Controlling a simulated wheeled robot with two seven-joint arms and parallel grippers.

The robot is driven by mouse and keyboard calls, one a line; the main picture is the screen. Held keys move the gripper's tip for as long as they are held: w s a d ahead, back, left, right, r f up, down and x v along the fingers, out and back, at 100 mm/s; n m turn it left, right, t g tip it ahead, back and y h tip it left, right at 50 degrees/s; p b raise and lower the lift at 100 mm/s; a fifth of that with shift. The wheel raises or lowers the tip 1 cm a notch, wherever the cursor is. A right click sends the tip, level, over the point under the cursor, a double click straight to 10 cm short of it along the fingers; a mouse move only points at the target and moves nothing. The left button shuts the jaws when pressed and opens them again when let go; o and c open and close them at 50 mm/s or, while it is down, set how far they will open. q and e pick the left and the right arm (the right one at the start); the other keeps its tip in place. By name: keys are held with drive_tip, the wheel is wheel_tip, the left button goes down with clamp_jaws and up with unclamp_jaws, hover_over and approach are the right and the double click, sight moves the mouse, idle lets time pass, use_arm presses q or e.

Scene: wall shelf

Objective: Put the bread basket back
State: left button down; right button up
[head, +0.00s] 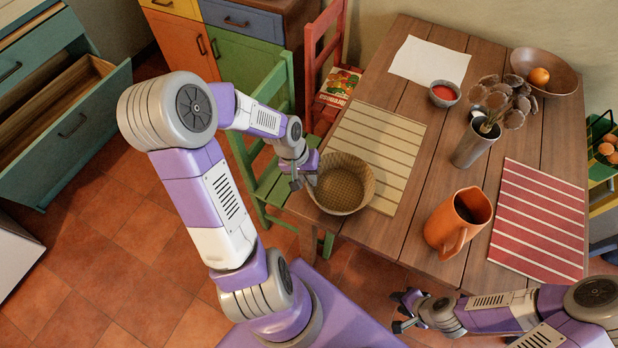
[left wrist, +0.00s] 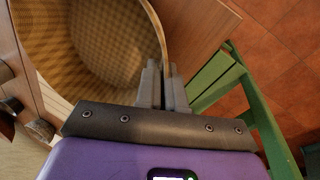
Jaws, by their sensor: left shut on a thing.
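The bread basket (head: 341,187), round, woven and tan, is at the left edge of the wooden table, overlapping the near left corner of the beige striped mat in the head view. It looks empty. My left gripper (head: 298,178) is shut on its left rim. In the left wrist view the basket (left wrist: 85,45) fills the upper left, and its rim runs between the fingers of the gripper (left wrist: 163,88). I cannot tell whether its base touches the table. My right gripper (head: 404,311) is open and empty, in front of the table's near edge.
On the table (head: 420,180) are the beige striped mat (head: 385,140), an orange jug (head: 455,225), a metal vase of dried stems (head: 474,148), a red-striped mat (head: 540,220), a small red-filled bowl (head: 444,94) and a fruit bowl (head: 560,80). A green chair (head: 270,180) stands left. A drawer (head: 65,120) is open.

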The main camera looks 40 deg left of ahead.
use_arm(q)
drive_tip(key=c, duration=1.6)
unclamp_jaws()
drive_tip(key=shift+f, duration=0.1)
drive_tip(key=shift+c, duration=0.2)
drive_tip(key=o, duration=0.4)
drive_tip(key=p+v, duration=0.5)
drive_tip(key=v, duration=0.7)
drive_tip(key=shift+r, duration=0.2)
